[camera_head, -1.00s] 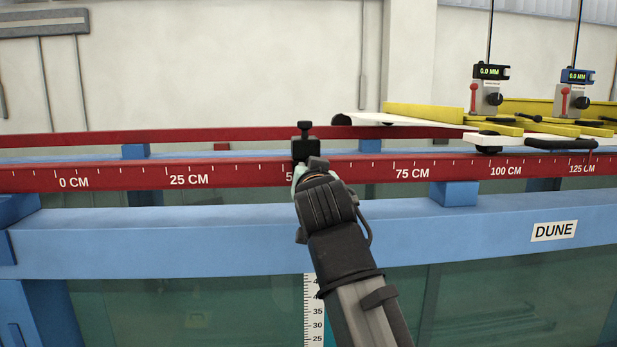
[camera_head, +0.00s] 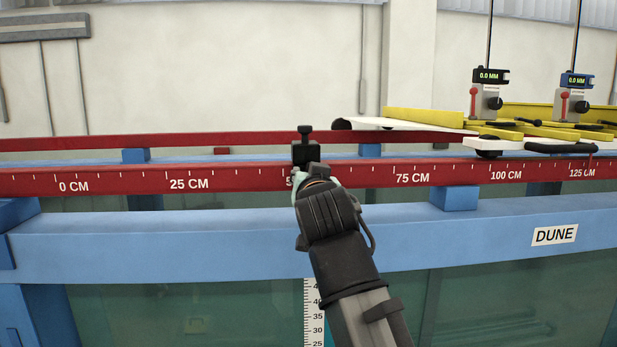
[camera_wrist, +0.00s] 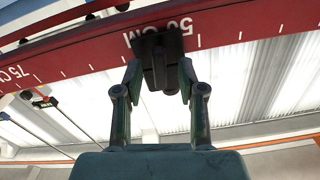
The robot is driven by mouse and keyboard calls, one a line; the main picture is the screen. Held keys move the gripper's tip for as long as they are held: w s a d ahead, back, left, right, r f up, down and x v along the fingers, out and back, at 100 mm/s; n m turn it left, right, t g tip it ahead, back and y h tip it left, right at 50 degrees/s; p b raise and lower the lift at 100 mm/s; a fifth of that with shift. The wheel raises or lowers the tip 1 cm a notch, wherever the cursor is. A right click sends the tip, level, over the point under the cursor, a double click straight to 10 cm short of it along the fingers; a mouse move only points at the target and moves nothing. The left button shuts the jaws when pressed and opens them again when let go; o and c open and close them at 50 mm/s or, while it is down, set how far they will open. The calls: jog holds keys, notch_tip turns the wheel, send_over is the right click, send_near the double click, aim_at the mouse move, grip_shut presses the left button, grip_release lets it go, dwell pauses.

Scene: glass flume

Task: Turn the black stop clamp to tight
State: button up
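The black stop clamp (camera_head: 305,153) sits on the red rail near the 50 CM mark, with a black knob standing on its top. My gripper (camera_head: 316,180) is just in front of and below it in the head view, and hides the clamp's lower part. In the wrist view the clamp (camera_wrist: 158,50) shows at the top, with a black part reaching down between my fingertips. My gripper (camera_wrist: 159,79) is open there, one finger on each side of that part, with gaps visible. I cannot tell whether a finger touches it.
The red rail (camera_head: 230,177) with its scale runs across above a blue beam (camera_head: 180,240) and glass walls. A carriage with yellow parts (camera_head: 430,113) and two gauges (camera_head: 490,75) (camera_head: 577,77) stands at the right. The rail left of the clamp is clear.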

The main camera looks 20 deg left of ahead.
jog(key=v, duration=0.6)
jog(key=shift+s, duration=0.2)
jog(key=shift+f, duration=0.1)
